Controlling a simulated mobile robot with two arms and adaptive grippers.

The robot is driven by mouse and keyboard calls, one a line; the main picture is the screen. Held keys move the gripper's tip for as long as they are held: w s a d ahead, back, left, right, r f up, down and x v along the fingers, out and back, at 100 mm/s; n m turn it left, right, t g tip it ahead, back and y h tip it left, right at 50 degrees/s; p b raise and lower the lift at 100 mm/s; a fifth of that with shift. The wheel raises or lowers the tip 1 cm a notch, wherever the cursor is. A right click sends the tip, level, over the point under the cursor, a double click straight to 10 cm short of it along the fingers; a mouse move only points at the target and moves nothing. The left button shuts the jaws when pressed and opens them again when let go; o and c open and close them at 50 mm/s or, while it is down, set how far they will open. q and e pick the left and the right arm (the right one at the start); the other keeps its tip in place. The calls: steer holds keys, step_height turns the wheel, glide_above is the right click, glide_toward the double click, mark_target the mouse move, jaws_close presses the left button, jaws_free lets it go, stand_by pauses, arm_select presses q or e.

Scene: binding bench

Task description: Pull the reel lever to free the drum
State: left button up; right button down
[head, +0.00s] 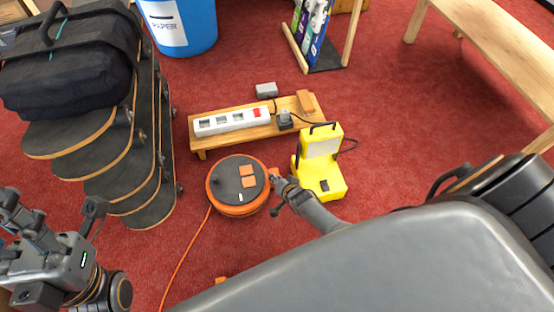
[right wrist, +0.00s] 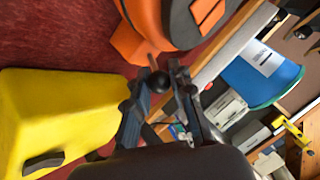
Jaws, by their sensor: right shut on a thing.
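The cable reel (head: 237,186) lies on the red carpet, an orange drum with a dark round face and orange socket covers. In the right wrist view its orange body (right wrist: 150,22) is at the top. The lever (right wrist: 157,83) shows there as a thin rod with a black ball knob, sticking out from the reel. My right gripper (head: 277,183) is at the reel's right edge, its fingers (right wrist: 158,92) shut on the lever's knob. In the head view the fingers mostly hide the lever. My left gripper (head: 52,212) is at the far left, fingers spread and empty, away from the reel.
A yellow work lamp (head: 320,165) stands close to the right of my right gripper. Behind the reel is a low wooden stand (head: 202,152) with a white power strip (head: 232,121). Stacked skateboards (head: 140,205) stand left. An orange cable (head: 184,260) runs forward across the carpet.

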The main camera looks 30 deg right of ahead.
steer(key=shift+s+d, duration=0.1)
stand_by(0.3)
steer(key=c, duration=1.1)
jaws_free()
steer(key=shift+c, duration=0.2)
steer(key=v, duration=1.2)
